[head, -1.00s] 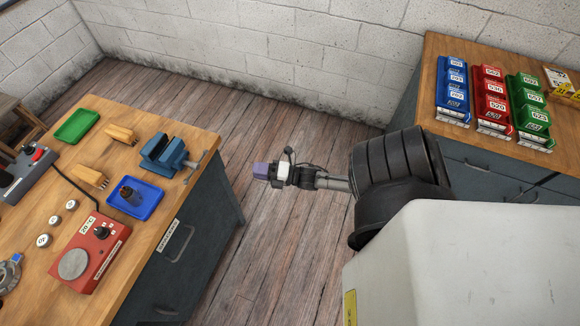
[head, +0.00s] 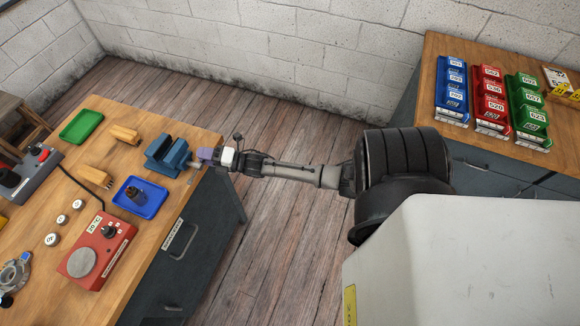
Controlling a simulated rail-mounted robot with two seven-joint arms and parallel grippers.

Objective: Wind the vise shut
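The blue vise (head: 165,155) stands at the right edge of the wooden workbench. Its handle end, on the side facing the floor, is mostly hidden by my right gripper (head: 196,158). That gripper is at the vise's screw end, with its fingers toward the handle. I cannot tell whether the fingers are closed on the handle. The gap between the vise jaws is hard to judge from here. My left gripper is not in view.
On the workbench (head: 150,238) are a blue tray (head: 152,207) with a dark part in it, a green tray (head: 81,126), wooden blocks (head: 125,135) and a red control box (head: 85,262). Colored bins (head: 490,100) stand on the right-hand bench. Floor lies between.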

